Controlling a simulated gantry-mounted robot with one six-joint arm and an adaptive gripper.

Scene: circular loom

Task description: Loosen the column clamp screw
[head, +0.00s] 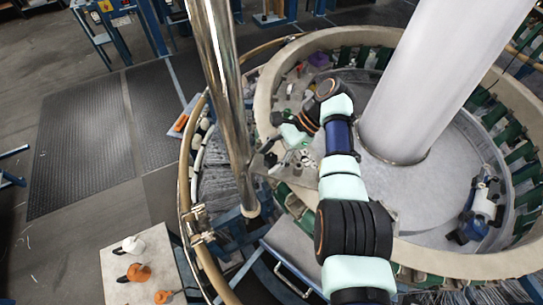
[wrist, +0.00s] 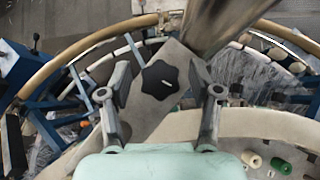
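The column clamp screw has a black star-shaped knob (wrist: 160,83) with a small light mark on it, in the middle of the wrist view. It sits on a grey clamp plate (wrist: 150,116) beside the shiny steel column (wrist: 214,22); the column also shows in the head view (head: 222,90). My gripper (wrist: 160,74) is open, with one finger left of the knob and one right of it. Gaps show between the fingers and the knob; their height relative to it is hard to tell. In the head view, my gripper (head: 271,152) is near the column; the knob is not clear there.
A thick white column (head: 430,80) stands inside the loom's round beige ring (head: 263,100). A brass-coloured rail (head: 184,170) runs around outside. Spools (wrist: 252,159) lie on the ring's inner side.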

